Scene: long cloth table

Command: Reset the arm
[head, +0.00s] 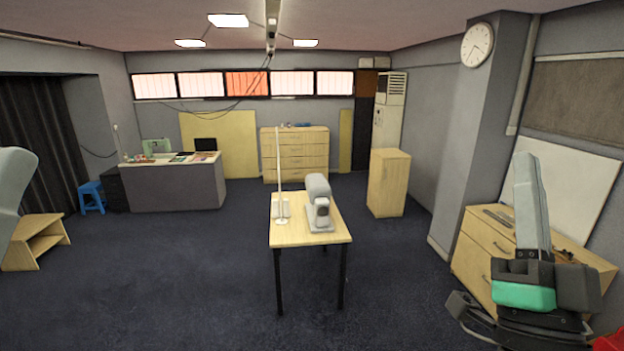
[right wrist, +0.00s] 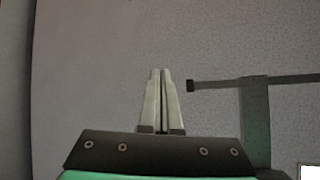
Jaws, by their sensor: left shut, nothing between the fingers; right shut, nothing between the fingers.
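My right gripper (right wrist: 159,72) shows in the right wrist view with its two pale fingers side by side, closed and with nothing between them. In the head view my right arm (head: 531,215) stands at the right edge, with a pale upright link and a green band above dark parts. Its fingertips cannot be made out there. A pale rounded part, which looks like my left arm (head: 14,190), is cut off by the left edge. My left gripper is not in view.
A small wooden table (head: 300,237) stands mid-room, bearing a grey machine (head: 318,204) and a thin white pole (head: 279,170). A wooden drawer unit (head: 480,240) is behind my right arm. A low wooden stand (head: 40,232) is at left. Open floor surrounds the table.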

